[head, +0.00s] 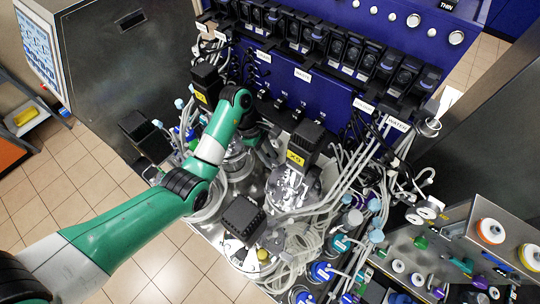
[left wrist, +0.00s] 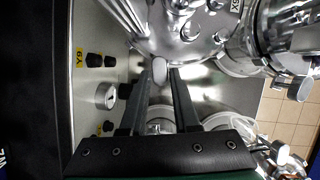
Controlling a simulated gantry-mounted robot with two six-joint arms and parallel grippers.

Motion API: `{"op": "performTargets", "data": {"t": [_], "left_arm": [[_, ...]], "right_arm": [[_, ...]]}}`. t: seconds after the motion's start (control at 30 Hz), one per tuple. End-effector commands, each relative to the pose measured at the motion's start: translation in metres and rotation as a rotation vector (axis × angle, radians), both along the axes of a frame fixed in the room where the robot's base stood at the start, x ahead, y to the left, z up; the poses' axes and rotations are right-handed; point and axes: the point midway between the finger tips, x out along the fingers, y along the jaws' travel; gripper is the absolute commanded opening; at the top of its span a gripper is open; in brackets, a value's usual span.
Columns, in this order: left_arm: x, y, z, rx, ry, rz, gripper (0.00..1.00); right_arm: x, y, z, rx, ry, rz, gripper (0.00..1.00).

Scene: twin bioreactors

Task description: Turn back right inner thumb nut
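My left gripper (left wrist: 160,78) shows in the left wrist view with its two dark fingers apart. A pale grey rounded knob (left wrist: 159,68), which looks like a thumb nut, sits at the fingertips, between or just beyond them. A narrow gap seems to show beside it; contact is not clear. In the head view my green left arm reaches in from the left, and its gripper (head: 268,143) is down among the vessels, its fingers mostly hidden. A steel vessel head (left wrist: 190,30) fills the top of the wrist view. My right gripper is not in view.
A blue panel with a row of black pumps (head: 330,45) rises behind. Tubing bundles (head: 330,205) crowd the right.

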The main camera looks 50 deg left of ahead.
Motion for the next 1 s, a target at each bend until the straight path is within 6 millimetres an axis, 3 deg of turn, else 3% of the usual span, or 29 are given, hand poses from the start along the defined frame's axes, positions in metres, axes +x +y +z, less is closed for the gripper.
{"op": "performTargets", "data": {"t": [0.03, 0.13, 0.17, 0.43, 0.67, 1.0], "left_arm": [[0.000, 0.000, 0.000, 0.000, 0.000, 0.000, 0.19], [0.000, 0.000, 0.000, 0.000, 0.000, 0.000, 0.01], [0.000, 0.000, 0.000, 0.000, 0.000, 0.000, 0.00], [0.001, 0.000, -0.002, 0.000, 0.001, -0.030, 0.00], [0.005, 0.000, -0.004, 0.000, 0.001, -0.298, 0.00], [0.005, 0.000, 0.000, -0.001, -0.001, -0.386, 0.00]], "right_arm": [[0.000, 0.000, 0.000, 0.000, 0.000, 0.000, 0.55], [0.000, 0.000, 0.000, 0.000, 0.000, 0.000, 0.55], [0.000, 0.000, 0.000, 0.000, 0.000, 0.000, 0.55], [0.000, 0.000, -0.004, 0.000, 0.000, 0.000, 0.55], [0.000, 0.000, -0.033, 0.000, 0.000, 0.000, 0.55], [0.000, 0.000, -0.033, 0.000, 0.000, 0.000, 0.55]]}}
